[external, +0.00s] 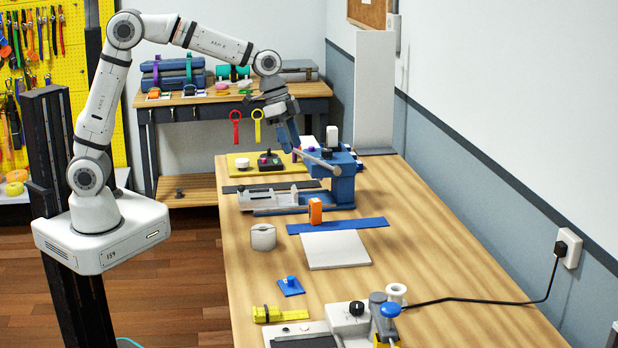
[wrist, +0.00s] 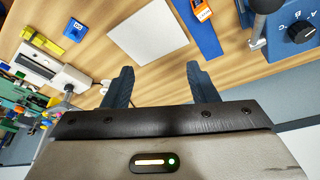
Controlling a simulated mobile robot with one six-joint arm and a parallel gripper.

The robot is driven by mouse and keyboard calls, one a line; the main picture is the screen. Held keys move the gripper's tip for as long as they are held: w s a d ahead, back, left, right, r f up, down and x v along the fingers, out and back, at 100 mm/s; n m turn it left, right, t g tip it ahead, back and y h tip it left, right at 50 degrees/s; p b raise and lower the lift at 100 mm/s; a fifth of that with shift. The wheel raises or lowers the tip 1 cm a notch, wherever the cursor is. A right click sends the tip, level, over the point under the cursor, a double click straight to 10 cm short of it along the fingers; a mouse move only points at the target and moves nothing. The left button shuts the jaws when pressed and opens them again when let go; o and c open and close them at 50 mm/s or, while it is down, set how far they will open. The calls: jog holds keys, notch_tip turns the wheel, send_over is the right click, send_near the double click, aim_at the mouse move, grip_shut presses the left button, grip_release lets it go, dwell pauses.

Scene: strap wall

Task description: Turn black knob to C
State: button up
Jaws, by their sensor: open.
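The black knob (wrist: 301,32) shows at the upper right of the wrist view, on a blue device (wrist: 270,40) with pale letters around the knob. The letters are small and partly cut off by the frame edge, so I cannot tell which one the knob points to. In the external view, the blue device (external: 342,186) stands at the far part of the bench, and its lettered knob is not visible there. My gripper (wrist: 160,84) is open and empty, with its two dark fingers apart, left of the knob. In the external view, my gripper (external: 297,146) hangs beside the device's upper part, close to its grey bar.
On the bench are a white sheet (external: 335,250), a blue strip (external: 337,225), an orange tape measure (external: 315,211) and a white roll (external: 263,237). A strapping machine with another black knob (external: 356,308) stands at the front. A tall white panel (external: 375,90) stands behind the blue device.

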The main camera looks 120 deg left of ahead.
jog(key=shift+n, duration=0.4)
jog(key=s+a, duration=0.1)
jog(key=a, duration=0.3)
jog(key=s+a+p, duration=0.1)
jog(key=a, duration=0.4)
jog(key=s+a, duration=0.1)
jog(key=a, duration=0.3)
jog(key=shift+a+f+p, duration=0.15)
jog(key=shift+f+p, duration=0.05)
jog(key=shift+p, duration=0.15)
send_near(327, 150)
jog(key=shift+y, duration=0.5)
jog(key=p+x, duration=0.1)
jog(key=x, duration=0.1)
jog(key=p+x, duration=0.1)
jog(key=x, duration=0.2)
jog(key=p+x, duration=0.1)
jog(key=x, duration=0.2)
jog(key=shift+d+f, duration=0.25)
jog(key=shift+f, duration=0.05)
jog(key=shift+c, duration=0.5)
jog(key=c, duration=0.9)
jog(key=shift+n, duration=0.3)
